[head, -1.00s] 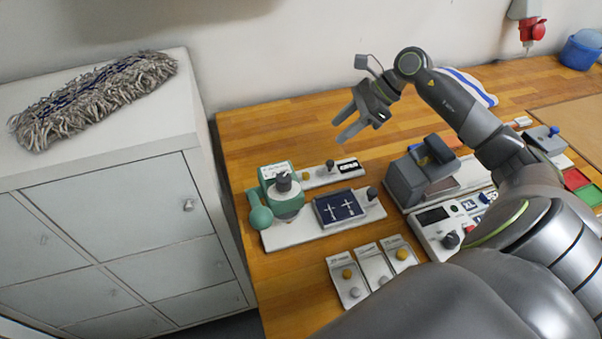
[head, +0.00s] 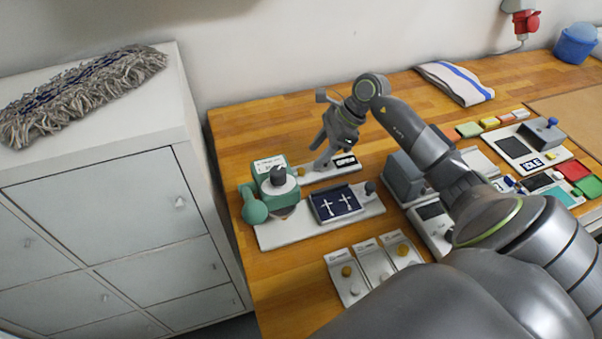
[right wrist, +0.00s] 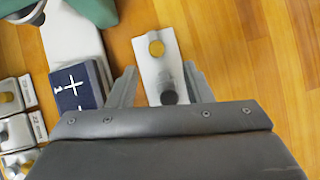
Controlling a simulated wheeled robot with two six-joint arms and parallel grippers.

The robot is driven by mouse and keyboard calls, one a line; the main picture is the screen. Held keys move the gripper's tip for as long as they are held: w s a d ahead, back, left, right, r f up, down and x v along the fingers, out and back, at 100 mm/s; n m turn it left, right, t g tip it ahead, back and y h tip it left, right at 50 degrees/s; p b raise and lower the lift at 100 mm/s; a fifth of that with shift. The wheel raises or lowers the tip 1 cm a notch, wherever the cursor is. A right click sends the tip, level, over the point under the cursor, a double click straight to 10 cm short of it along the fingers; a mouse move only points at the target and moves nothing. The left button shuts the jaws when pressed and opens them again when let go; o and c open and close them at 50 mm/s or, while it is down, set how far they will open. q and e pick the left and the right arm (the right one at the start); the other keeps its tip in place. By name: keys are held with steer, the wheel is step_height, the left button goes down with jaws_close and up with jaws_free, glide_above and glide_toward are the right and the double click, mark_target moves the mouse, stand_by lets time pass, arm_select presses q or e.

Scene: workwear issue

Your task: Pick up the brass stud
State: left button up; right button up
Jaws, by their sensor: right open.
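A small brass stud (head: 301,172) sits on a narrow white plate (head: 318,175) behind the green press. In the right wrist view the brass stud (right wrist: 156,48) shows just ahead of my fingers, on the same white plate, with a dark knob (right wrist: 168,97) nearer to me. My right gripper (head: 319,154) is open and empty above this plate, with its fingers to either side of it in the wrist view (right wrist: 160,70). More brass pieces lie in small front trays (head: 346,271). My left gripper is not in view.
A green press (head: 268,180) and a navy panel (head: 337,203) share a white base just in front. A grey device (head: 403,180) stands to the right. A folded cloth (head: 455,82) lies at the back. Bare wood shows behind the plate.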

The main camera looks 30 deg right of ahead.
mark_target(303, 169)
steer(key=shift+a+x, duration=0.15)
steer(key=shift+x, duration=1.2)
steer(key=shift+a+x, duration=0.15)
steer(key=shift+x, duration=1.15)
steer(key=shift+s+r, duration=0.1)
steer(key=shift+r, duration=0.05)
jaws_close()
